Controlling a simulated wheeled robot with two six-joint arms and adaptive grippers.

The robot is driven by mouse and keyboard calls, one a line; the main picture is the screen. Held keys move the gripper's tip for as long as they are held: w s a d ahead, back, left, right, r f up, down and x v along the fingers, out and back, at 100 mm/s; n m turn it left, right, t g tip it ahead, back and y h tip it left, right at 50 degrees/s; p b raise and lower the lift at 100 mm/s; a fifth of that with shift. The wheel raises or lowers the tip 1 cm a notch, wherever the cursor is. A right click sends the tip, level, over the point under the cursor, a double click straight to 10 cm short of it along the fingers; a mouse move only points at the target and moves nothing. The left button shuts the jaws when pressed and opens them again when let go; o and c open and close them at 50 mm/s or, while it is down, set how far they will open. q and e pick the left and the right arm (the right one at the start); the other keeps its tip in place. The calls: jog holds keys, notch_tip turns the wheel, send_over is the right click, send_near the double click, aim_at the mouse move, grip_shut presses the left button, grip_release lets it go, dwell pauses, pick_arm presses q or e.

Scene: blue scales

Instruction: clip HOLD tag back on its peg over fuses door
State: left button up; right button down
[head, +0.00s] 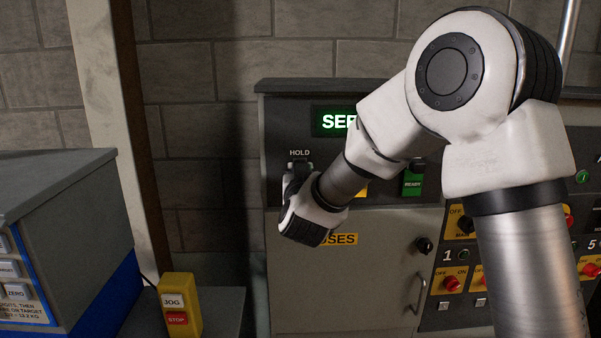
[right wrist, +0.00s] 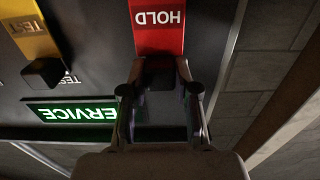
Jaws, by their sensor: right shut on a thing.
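The red HOLD tag (right wrist: 157,25) shows upside down in the right wrist view, close to the dark panel. My right gripper (right wrist: 160,82) is shut on its dark upper end. In the head view my right gripper (head: 298,178) is at the panel just under the printed HOLD label (head: 299,153). The peg there is hidden by the gripper, so I cannot tell whether the tag sits on it. The grey fuses door (head: 365,285) is closed below, its yellow label partly covered by my right arm. My left gripper is not in view.
A yellow TEST tag (right wrist: 28,35) hangs beside, and a green READY tag (head: 412,184) hangs further right. A lit green SERVICE display (right wrist: 75,112) is above the pegs. Switches crowd the right panel. A yellow JOG/STOP box (head: 178,305) stands at lower left.

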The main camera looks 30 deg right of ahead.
jog(key=shift+w+d, duration=0.15)
jog(key=shift+w, duration=0.15)
jog(key=c, duration=0.8)
grip_release()
jog(key=v, duration=1.2)
jog(key=shift+w+f, duration=0.1)
